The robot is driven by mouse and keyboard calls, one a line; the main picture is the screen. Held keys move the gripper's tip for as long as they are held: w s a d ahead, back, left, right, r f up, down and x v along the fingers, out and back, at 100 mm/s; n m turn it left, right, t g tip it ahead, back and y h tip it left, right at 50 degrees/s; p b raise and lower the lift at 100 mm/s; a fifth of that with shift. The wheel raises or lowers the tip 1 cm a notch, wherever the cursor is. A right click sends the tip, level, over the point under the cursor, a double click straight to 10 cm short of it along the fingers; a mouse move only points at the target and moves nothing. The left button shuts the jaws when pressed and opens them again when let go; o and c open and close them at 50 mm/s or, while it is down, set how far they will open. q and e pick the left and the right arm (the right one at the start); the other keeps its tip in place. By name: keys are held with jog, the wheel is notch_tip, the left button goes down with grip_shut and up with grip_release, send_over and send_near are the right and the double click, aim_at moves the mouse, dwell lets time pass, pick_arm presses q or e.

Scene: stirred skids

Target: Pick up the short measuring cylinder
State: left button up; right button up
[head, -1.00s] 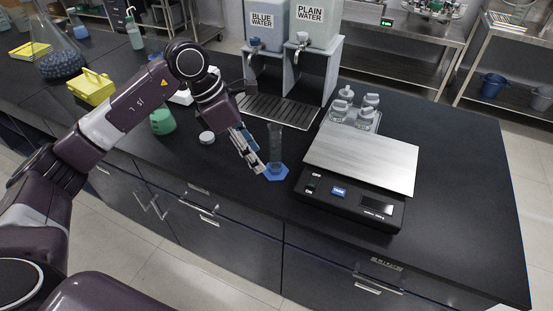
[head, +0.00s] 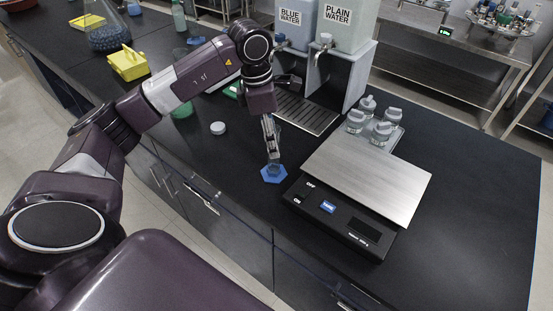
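The short measuring cylinder stands on the black bench, left of the scale; its blue hexagonal base (head: 274,174) shows clearly. Most of its clear tube is hidden by or blends with my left gripper (head: 271,150). The gripper points down, with its fingertips at the tube just above the base. I cannot tell whether the fingers are closed on the tube. My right gripper is out of view.
A scale with a steel plate (head: 366,178) stands close to the right. Behind are a drip tray (head: 306,112) and water dispensers (head: 346,28). Several small bottles (head: 380,133) stand behind the scale. A white lid (head: 218,128) lies to the left.

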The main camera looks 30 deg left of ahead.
pick_arm(q)
jog(key=f, duration=0.1)
jog(key=w+f+p, duration=0.1)
jog(key=f, duration=0.1)
jog(key=d+f+p, duration=0.1)
jog(key=shift+w+f, duration=0.15)
jog(key=shift+f, duration=0.15)
jog(key=shift+a, duration=0.15)
jog(key=c, duration=1.2)
grip_shut()
notch_tip(320, 180, up, 12)
jog(key=b, duration=0.3)
jog(key=shift+r, duration=0.2)
notch_tip(320, 180, up, 8)
jog(key=shift+f, duration=0.2)
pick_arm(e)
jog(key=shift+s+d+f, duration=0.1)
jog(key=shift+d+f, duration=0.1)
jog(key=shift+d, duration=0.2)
